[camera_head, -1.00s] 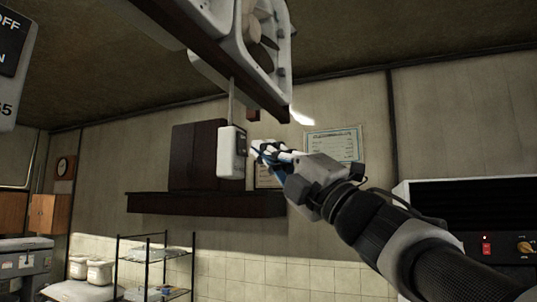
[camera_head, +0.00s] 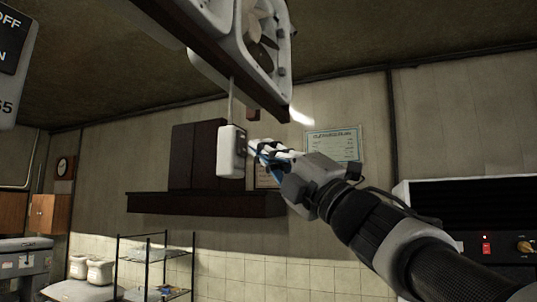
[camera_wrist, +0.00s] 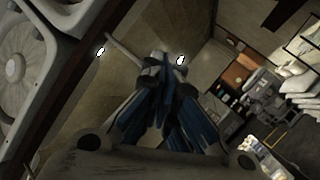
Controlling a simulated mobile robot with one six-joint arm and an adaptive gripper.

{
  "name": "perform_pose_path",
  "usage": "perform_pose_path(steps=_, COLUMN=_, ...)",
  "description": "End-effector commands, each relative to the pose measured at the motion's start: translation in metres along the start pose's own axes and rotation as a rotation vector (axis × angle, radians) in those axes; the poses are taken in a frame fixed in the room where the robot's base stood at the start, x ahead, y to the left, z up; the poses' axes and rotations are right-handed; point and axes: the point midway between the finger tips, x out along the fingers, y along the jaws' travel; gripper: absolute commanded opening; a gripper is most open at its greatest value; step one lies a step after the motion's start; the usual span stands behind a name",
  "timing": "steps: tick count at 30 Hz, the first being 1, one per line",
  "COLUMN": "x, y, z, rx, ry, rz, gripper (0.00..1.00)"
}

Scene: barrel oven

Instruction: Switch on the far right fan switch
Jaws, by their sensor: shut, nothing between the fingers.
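A white switch box (camera_head: 231,152) hangs on a thin rod below the dark beam, under a white fan (camera_head: 266,40). A dark panel shows on its right-hand face; I cannot tell the lever's position. My gripper (camera_head: 253,147) is shut and empty, its tips right at that face. I cannot tell whether they touch it. In the wrist view the closed fingers (camera_wrist: 160,62) point away from me and hide most of the box. A pale rod (camera_wrist: 122,46) runs to the fingertips from the left.
A white box with partial "OFF" lettering (camera_head: 12,60) is close at the left edge. The dark beam (camera_head: 215,58) runs overhead. A dark wall shelf (camera_head: 205,204) and a wire rack (camera_head: 150,262) stand behind. A heater-like unit with a red switch (camera_head: 486,244) is at right.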

Motion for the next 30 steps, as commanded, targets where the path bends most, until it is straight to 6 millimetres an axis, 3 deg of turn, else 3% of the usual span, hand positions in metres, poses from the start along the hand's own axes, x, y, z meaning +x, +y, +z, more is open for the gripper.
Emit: perform_pose_path(steps=30, x=0.0069, y=-0.0049, z=-0.0052, rx=0.0, ry=0.0, rz=0.0, gripper=0.0)
